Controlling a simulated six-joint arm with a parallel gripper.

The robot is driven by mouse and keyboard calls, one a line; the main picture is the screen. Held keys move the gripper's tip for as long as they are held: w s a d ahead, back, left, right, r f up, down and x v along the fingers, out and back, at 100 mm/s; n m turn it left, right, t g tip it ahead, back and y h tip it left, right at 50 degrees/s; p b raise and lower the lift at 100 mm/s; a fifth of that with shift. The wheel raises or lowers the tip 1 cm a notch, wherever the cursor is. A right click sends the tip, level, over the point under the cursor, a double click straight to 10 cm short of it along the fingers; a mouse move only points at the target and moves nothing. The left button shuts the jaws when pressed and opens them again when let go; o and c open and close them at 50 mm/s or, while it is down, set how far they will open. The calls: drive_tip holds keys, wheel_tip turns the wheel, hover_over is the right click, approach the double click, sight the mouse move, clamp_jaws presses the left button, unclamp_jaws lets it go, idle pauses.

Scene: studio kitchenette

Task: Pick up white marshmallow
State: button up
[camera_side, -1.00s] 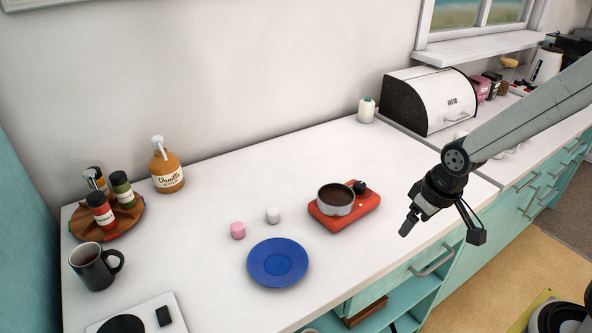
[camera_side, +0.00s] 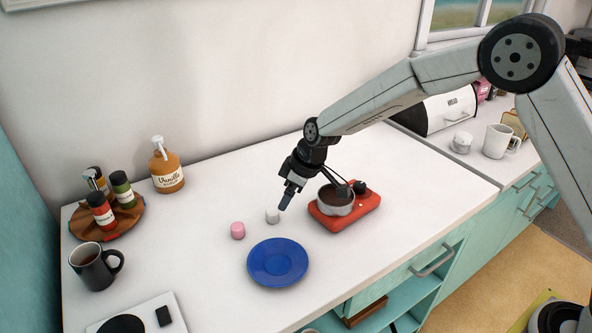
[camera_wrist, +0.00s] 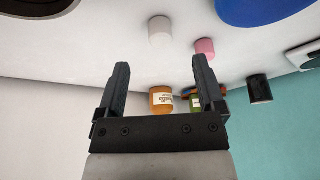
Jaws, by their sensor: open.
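The white marshmallow (camera_side: 272,216) stands on the white counter, right of a pink marshmallow (camera_side: 238,230) and behind the blue plate. My gripper (camera_side: 286,201) is above the counter, close to the white marshmallow and slightly to its right in the side view. In the wrist view the white marshmallow (camera_wrist: 160,30) lies beyond the fingertips, between their lines, and apart from them. The pink marshmallow (camera_wrist: 205,47) is to its right there. My gripper (camera_wrist: 161,62) is open, with nothing between its fingers.
The blue plate (camera_side: 277,281) is in front of the marshmallows. A red burner (camera_side: 362,204) with a small pot (camera_side: 335,206) stands to the right. A black mug (camera_side: 93,270), a wooden spice tray (camera_side: 128,218) and a vanilla bottle (camera_side: 168,178) are at left. The counter around the marshmallows is mostly clear.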

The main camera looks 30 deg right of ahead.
sight(273, 211)
drive_tip(key=shift+w+a+f, duration=0.15)
drive_tip(key=shift+w+a, duration=0.25)
drive_tip(key=shift+a, duration=0.1)
drive_tip(key=shift+x, duration=1.3)
drive_tip(key=shift+w+x, duration=0.15)
drive_tip(key=shift+x, duration=1.15)
drive_tip(key=shift+w+x, duration=0.15)
drive_tip(key=shift+x, duration=1.15)
clamp_jaws()
